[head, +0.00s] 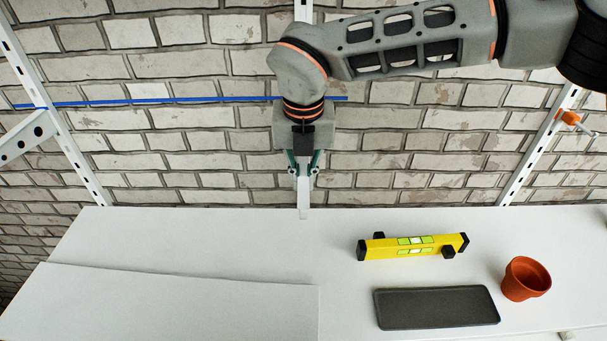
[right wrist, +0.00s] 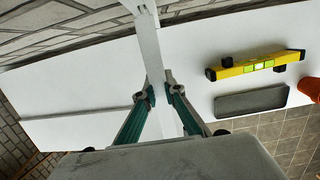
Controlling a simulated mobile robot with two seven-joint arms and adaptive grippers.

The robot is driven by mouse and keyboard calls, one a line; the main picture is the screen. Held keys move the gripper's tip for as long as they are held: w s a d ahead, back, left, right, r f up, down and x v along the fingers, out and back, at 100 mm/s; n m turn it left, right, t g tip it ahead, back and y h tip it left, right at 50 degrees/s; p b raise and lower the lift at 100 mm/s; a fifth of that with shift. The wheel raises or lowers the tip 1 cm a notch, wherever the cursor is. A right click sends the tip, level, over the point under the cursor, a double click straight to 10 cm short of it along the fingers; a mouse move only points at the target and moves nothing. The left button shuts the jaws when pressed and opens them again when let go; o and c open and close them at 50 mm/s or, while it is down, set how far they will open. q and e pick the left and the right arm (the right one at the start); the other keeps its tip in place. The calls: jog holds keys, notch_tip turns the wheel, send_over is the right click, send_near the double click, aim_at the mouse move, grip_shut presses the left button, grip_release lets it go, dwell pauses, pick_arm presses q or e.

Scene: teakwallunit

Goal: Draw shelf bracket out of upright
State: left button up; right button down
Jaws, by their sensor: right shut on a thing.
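My right gripper (head: 304,172) hangs in front of the brick wall at the middle of the head view. It is shut on a white shelf bracket (head: 304,207), whose narrow end shows below the fingers. In the right wrist view the bracket (right wrist: 152,50) runs as a long white bar between the two green-sided fingers. The middle upright (head: 303,11) shows only at the top of the head view. My arm and gripper hide most of it, so I cannot tell whether the bracket is still seated in it. My left gripper is not in view.
Slotted uprights stand at left (head: 55,120) and right (head: 540,150). A holed bracket (head: 22,138) juts from the left one, an orange clamp (head: 570,117) sits on the right one. The white surface (head: 200,235) bears a yellow level (head: 385,248), dark tablet-like slab (head: 436,308) and terracotta pot (head: 525,279).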

aim_at(303, 205)
jog(key=shift+s, duration=1.05)
jog(key=shift+s, duration=0.1)
jog(key=shift+s, duration=1.5)
jog(key=shift+s, duration=0.1)
jog(key=shift+s+b, duration=0.45)
jog(key=shift+s, duration=0.95)
jog(key=shift+s, duration=0.1)
